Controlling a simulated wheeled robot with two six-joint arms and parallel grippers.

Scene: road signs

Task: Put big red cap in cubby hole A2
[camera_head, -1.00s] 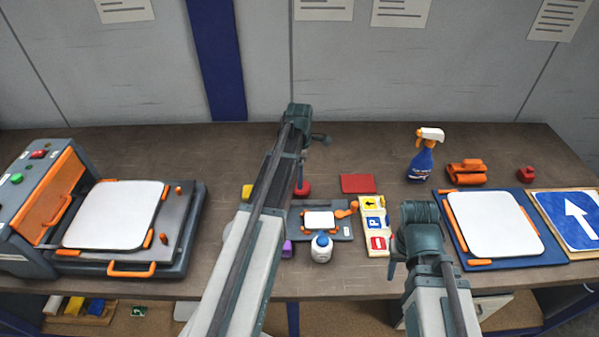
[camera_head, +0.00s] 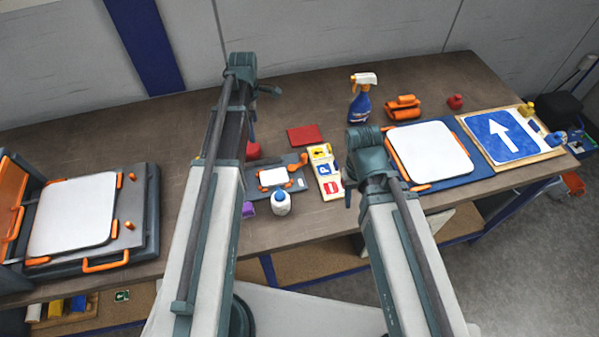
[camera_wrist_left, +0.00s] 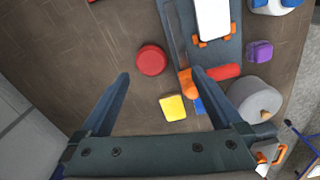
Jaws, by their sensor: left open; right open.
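The big red cap (camera_wrist_left: 152,60) is a round red disc lying on the bench, just beyond and between my left fingertips in the left wrist view. It also shows in the head view (camera_head: 254,150), partly hidden by my left arm. My left gripper (camera_wrist_left: 160,75) is open with nothing held between its fingers. My right gripper (camera_head: 349,196) is over the bench's front area, left of the blue board; its fingers are mostly hidden by its own wrist. I cannot make out cubby hole A2 in either view.
Near the cap lie a yellow block (camera_wrist_left: 173,108), an orange-red tool (camera_wrist_left: 210,78) and a grey roll (camera_wrist_left: 255,98). A white bottle (camera_head: 281,203), sign strip (camera_head: 326,172), spray bottle (camera_head: 361,100) and smaller red item (camera_head: 455,102) stand around.

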